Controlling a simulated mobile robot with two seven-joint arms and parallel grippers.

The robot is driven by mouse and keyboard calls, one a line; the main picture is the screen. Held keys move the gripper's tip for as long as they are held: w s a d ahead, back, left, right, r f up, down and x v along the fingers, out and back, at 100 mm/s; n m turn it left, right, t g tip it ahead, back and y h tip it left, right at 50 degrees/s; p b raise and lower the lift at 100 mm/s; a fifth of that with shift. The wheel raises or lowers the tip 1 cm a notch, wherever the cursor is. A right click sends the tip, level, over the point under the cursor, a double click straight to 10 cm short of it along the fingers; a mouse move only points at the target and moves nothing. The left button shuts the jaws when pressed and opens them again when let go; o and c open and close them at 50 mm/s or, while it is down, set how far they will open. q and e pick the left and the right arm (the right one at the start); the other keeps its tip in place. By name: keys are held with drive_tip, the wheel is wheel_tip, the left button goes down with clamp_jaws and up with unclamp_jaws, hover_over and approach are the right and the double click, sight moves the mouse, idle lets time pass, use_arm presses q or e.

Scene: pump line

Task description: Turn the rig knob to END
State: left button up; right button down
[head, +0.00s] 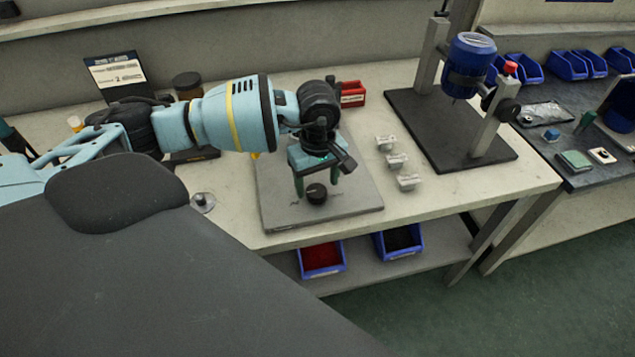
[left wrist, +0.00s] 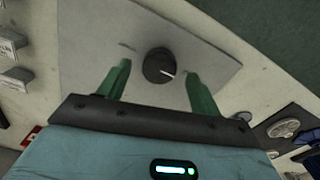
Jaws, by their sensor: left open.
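The rig knob (head: 316,194) is a round black knob on a grey plate (head: 345,210) on the bench. In the left wrist view the knob (left wrist: 159,66) shows a white pointer line aimed toward the right finger. Faint marks lie on the plate on both sides of it, too small to read. My left gripper (head: 318,188) points down over the knob. Its two green fingers are open, one on each side of the knob, apart from it in the left wrist view (left wrist: 158,82). My right gripper is not in view.
Several small grey blocks (head: 397,162) stand right of the plate. A drill-like rig with a blue motor (head: 468,65) stands on a black base (head: 440,140). A red bin (head: 352,94) is behind the plate. Blue bins (head: 322,258) sit on the lower shelf.

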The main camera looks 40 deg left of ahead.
sight(317, 192)
use_arm(q)
wheel_tip(317, 192, up, 6)
drive_tip(key=shift+f, duration=0.15)
idle(0.6)
